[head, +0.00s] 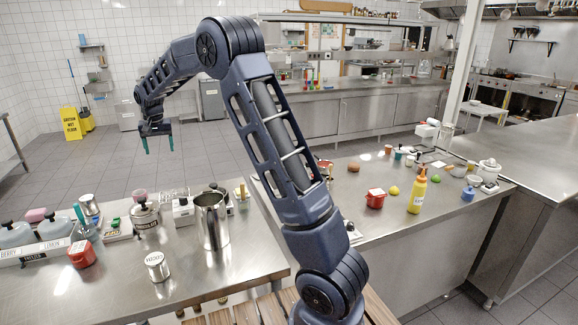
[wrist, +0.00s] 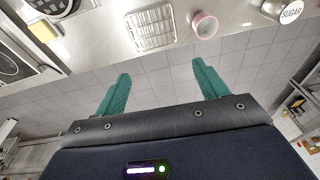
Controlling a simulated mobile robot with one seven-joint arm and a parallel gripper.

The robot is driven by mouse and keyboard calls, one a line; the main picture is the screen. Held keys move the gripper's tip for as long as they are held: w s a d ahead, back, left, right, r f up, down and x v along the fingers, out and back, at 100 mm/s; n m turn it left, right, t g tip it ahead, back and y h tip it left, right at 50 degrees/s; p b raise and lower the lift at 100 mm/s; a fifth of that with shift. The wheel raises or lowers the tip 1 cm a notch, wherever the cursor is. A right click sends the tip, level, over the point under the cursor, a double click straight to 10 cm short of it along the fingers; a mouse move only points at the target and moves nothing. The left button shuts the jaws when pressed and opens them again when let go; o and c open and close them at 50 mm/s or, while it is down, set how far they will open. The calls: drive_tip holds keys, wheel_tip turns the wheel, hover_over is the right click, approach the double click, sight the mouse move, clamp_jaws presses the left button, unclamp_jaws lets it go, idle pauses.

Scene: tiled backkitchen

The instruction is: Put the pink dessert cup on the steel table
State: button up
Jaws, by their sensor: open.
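A small pink cup (wrist: 204,25) stands near the edge of a steel surface in the wrist view. A pink shape (head: 140,195) behind the lidded canister on the left steel table (head: 215,265) in the head view looks like the same cup, mostly hidden. My gripper (head: 158,146) hangs past the far edge of that table, over the tiled floor, fingers pointing down. Its two green fingers are spread apart with nothing between them (wrist: 160,72). The cup is beyond the fingertips and apart from them.
A white rack (wrist: 152,28) and a jar marked sugar (wrist: 290,12) flank the cup. A steel pot (head: 212,222), a lidded canister (head: 145,218) and a honey jar (head: 157,267) crowd the left table. Its front right part is clear. Another steel table (head: 385,240) holds many items.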

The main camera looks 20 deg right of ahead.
drive_tip(key=s+d+r+t, duration=0.1)
drive_tip(key=s+d+r, duration=0.5)
drive_tip(key=s+d, duration=0.5)
drive_tip(key=s+d+r, duration=0.6)
drive_tip(key=s+d, duration=0.3)
drive_tip(key=d, duration=0.4)
drive_tip(key=s+d+f, duration=0.2)
drive_tip(key=s+d, duration=0.2)
drive_tip(key=s, duration=0.4)
drive_tip(key=s+d+f+t, duration=0.1)
drive_tip(key=s+d+f, duration=0.1)
drive_tip(key=s, duration=0.7)
drive_tip(key=s+d+f, duration=0.2)
drive_tip(key=s+d, duration=0.3)
drive_tip(key=s, duration=0.3)
drive_tip(key=shift+s+d+t, duration=0.25)
drive_tip(key=shift+d+t, duration=0.05)
drive_tip(key=shift+d, duration=0.05)
